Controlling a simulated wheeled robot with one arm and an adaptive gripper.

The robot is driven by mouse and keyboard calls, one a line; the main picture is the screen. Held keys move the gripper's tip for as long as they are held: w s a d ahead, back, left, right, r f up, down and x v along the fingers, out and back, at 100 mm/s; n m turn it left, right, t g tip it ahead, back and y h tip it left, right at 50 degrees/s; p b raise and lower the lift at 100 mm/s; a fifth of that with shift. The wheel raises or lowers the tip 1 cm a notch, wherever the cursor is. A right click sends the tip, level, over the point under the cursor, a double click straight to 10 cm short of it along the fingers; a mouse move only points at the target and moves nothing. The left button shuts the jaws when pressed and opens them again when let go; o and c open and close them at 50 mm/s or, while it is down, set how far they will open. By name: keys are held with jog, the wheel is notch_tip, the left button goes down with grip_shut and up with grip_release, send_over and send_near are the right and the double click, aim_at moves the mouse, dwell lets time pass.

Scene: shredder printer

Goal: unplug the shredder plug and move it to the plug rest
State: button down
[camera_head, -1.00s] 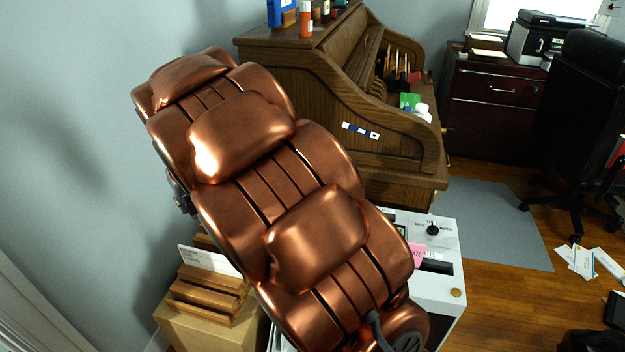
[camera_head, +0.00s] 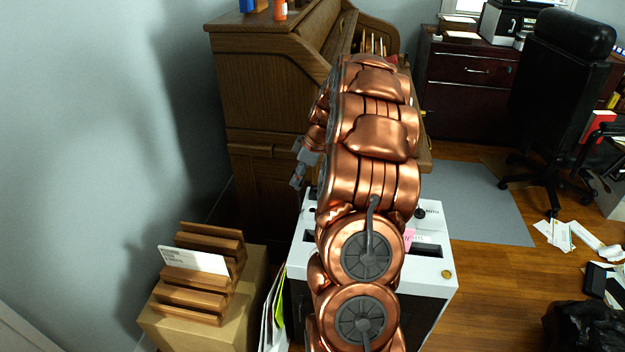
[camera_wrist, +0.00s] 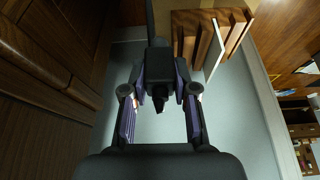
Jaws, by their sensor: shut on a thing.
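My gripper (camera_wrist: 159,82) is shut on a black plug (camera_wrist: 158,64), which sits between its fingertips in the wrist view. In the head view my gripper (camera_head: 297,178) hangs left of my copper arm, in front of the desk's side; the plug is too small to make out there. The white and black shredder (camera_head: 433,272) stands below and behind my arm, partly hidden. A slotted wooden rack (camera_head: 201,283) holding a white card stands to the left; it also shows at the top of the wrist view (camera_wrist: 188,38). I cannot tell whether this rack is the plug rest.
The rack stands on a cardboard box (camera_head: 248,290) near the wall. Papers or folders (camera_head: 274,310) stand between box and shredder. The wooden roll-top desk (camera_head: 265,90) rises behind my gripper. An office chair (camera_head: 560,90) and scattered papers (camera_head: 555,234) are at right.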

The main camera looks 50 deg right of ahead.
jog(key=shift+n, duration=0.3)
jog(key=s+d, duration=0.1)
jog(key=d+f, duration=0.1)
jog(key=s+d, duration=0.1)
jog(key=shift+s+d+f, duration=0.2)
jog(key=shift+s+f, duration=0.05)
jog(key=shift+s, duration=0.05)
jog(key=shift+f+b, duration=0.1)
jog(key=shift+b, duration=0.5)
jog(key=b, duration=0.4)
send_over(308, 209)
jog(key=s, duration=0.1)
jog(key=shift+s+d+f, duration=0.1)
jog(key=shift+d+f, duration=0.15)
jog(key=shift+f, duration=1.15)
jog(key=shift+s+d+f, duration=0.1)
jog(key=shift+d+f, duration=0.1)
jog(key=shift+f, duration=1.2)
jog(key=shift+b, duration=0.75)
jog(key=shift+f+b, duration=1.3)
jog(key=shift+f, duration=0.45)
jog(key=c, duration=0.8)
grip_release()
